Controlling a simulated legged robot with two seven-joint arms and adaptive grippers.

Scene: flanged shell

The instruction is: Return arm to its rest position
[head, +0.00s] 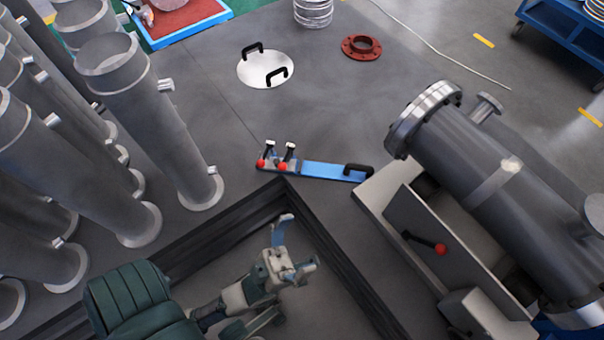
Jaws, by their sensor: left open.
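My left gripper (295,250) shows low in the middle of the head view, at the end of an arm that comes in from the lower left. Its pale body and bluish finger stand over the dark-framed area near my front. The gripper is open, and nothing shows between its fingers. The flanged shell (480,165) lies on a grey support (410,235) at the right, well apart from the gripper. My right gripper is not in view.
Several grey pipes (150,120) stand at the left. A blue bar with red-knobbed clamps (320,171) lies beyond the dark frame (345,265). A white disc with black handles (265,69) and a red flange (362,48) lie on the floor farther back. Open floor lies between.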

